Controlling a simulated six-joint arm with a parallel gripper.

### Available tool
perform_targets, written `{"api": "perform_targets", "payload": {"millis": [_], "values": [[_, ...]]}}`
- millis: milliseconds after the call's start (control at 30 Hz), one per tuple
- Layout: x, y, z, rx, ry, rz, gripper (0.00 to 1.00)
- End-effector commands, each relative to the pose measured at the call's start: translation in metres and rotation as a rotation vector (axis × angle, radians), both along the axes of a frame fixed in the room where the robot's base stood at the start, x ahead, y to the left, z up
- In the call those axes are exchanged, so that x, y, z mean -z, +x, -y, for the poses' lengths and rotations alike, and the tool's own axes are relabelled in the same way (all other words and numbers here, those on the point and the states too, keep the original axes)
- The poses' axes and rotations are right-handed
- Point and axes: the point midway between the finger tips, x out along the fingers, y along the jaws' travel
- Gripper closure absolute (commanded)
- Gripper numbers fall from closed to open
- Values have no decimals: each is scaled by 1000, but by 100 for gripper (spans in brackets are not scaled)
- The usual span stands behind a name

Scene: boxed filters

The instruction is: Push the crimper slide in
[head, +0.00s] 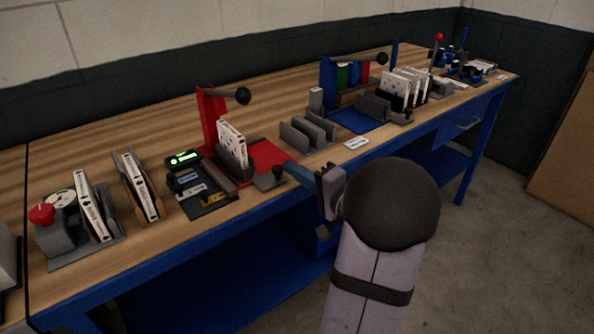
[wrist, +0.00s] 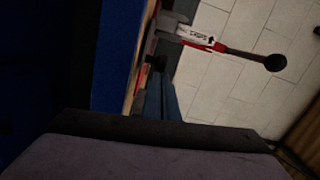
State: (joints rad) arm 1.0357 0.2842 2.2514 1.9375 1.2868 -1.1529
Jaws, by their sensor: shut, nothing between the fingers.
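The red lever press (head: 210,118), apparently the crimper, stands on the bench with its dark ball-ended lever raised. In front of it a white printed box (head: 231,143) stands upright in a dark grey holder (head: 234,168). The red base plate (head: 268,154) lies beside the holder, with a small grey block (head: 269,179) at its front edge, which may be the slide's end. My gripper (head: 290,168) is shut and empty, its tips close to that block; I cannot tell whether they touch. In the wrist view, the shut fingers (wrist: 158,82) point toward the box (wrist: 196,38).
Left of the press are a dark tray (head: 203,205), a box in a brown holder (head: 138,185) and a red-button station (head: 42,214). Grey dividers (head: 307,133) and a blue lever press (head: 327,82) stand to the right. The bench's blue front edge (head: 170,255) is near my arm.

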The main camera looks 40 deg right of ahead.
Motion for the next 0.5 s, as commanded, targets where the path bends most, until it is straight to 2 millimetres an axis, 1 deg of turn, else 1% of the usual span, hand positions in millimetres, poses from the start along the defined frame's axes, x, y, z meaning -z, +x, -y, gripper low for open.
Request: {"api": "perform_targets", "payload": {"millis": [33,133,233,367,500], "values": [[2,0,-7,-20,2,-3,100],[2,0,-5,-20,3,-2,100],[1,0,2,-18,1,-1,100],[0,-3,19,-10,0,0,100],[-3,-7,45,0,0,0,100]]}}
